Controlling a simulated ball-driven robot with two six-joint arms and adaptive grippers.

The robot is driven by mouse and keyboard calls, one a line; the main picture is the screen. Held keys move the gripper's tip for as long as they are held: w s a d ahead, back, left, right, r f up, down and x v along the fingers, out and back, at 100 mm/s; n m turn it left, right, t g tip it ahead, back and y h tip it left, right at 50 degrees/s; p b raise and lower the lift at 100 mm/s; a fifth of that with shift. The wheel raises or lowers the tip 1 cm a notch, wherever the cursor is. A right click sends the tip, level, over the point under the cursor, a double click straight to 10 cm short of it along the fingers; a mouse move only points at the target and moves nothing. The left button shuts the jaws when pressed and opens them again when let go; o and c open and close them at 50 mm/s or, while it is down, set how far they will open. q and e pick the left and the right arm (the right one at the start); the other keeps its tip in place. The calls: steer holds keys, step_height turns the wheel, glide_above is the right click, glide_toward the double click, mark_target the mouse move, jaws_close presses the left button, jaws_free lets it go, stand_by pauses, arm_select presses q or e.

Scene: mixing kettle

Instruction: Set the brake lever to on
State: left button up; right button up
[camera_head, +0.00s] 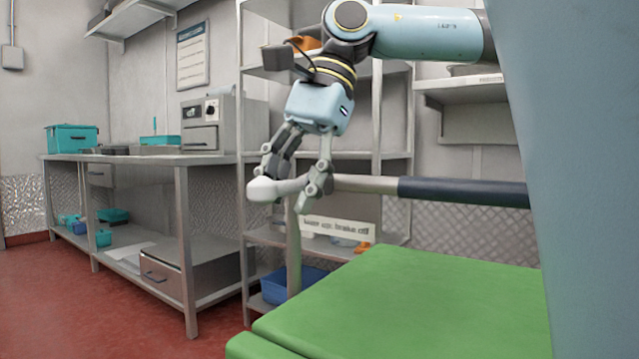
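My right gripper (289,188) points down from its arm at the upper middle, its two fingers apart at a pale rounded knob (264,190). The knob's neck runs right between or behind the fingers; I cannot tell whether they press on it. A pale bar (366,184) with a dark blue section (462,192) runs level to the right at the same height. It seems to be the lever with the knob, but the join is hidden behind the gripper. A label (337,229) below reads roughly "lever up: brake off". My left gripper is not in view.
A large green surface (400,300) fills the lower right. A pale upright post (294,250) stands below the gripper. A metal shelf rack (411,130) with a blue bin (285,287) stands behind. A steel workbench (185,215) is at left. Red floor (75,300) is clear at lower left.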

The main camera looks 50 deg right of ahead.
steer(key=p+v, duration=0.2)
steer(key=shift+a+r, duration=0.1)
steer(key=shift+r, duration=0.25)
steer(key=shift+s+d+r+b, duration=0.15)
steer(key=shift+d+r+b, duration=0.3)
steer(key=shift+b, duration=0.45)
steer(key=shift+v, duration=1.15)
steer(key=shift+d+r+p, duration=0.1)
steer(key=shift+r+p, duration=0.2)
steer(key=shift+r, duration=0.05)
